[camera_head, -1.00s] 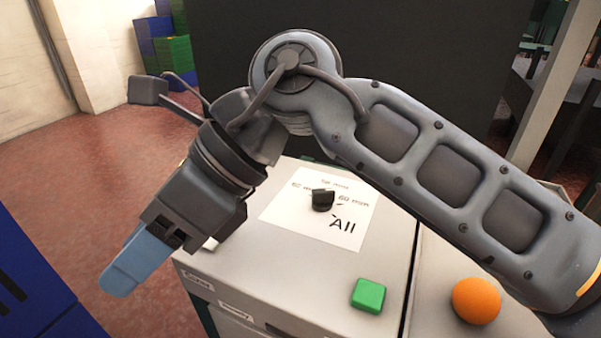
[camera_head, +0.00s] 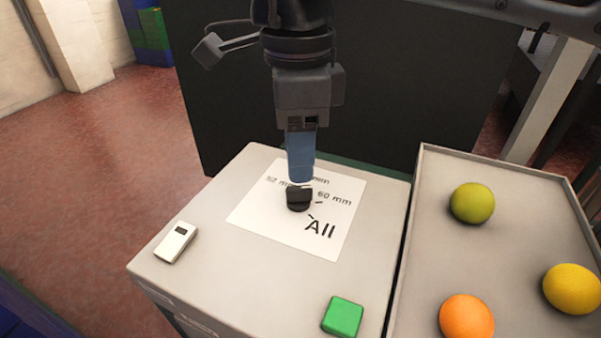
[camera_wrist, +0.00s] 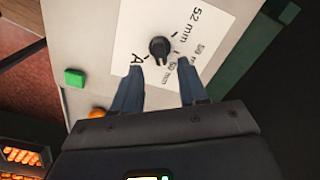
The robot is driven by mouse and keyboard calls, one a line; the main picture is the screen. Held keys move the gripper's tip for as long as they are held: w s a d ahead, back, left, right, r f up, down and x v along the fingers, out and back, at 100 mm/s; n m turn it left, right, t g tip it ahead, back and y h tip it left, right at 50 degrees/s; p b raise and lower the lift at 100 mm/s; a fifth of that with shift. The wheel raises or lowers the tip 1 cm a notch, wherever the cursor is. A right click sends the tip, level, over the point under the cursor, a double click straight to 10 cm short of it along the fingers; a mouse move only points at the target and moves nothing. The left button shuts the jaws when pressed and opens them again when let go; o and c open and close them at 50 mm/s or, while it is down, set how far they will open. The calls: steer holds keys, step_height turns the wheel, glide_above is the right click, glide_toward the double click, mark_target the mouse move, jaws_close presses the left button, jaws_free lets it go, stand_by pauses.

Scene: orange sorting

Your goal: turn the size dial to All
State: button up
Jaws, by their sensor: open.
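The size dial (camera_head: 299,198) is a black knob on a white label sheet (camera_head: 247,213) on top of a grey cabinet. The sheet reads 52 mm, 60 mm, All and one more mm mark partly hidden by my gripper. My gripper (camera_head: 301,178) points down just behind and above the dial, with blue fingers. In the wrist view the two fingers (camera_wrist: 160,82) are apart, and the dial (camera_wrist: 159,47) shows just beyond their tips, between them. Nothing is between the fingers. I cannot tell exactly which mark the dial points to.
A green button (camera_head: 342,316) sits at the cabinet's front right, and a small white device (camera_head: 175,242) at its left. A tray (camera_head: 413,220) on the right holds an orange (camera_head: 466,318), a yellow fruit (camera_head: 572,288) and a green-yellow fruit (camera_head: 472,203). A dark panel (camera_head: 400,90) stands behind.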

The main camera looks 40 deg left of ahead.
mark_target(298, 188)
steer(key=shift+f, duration=2.55)
jaws_close()
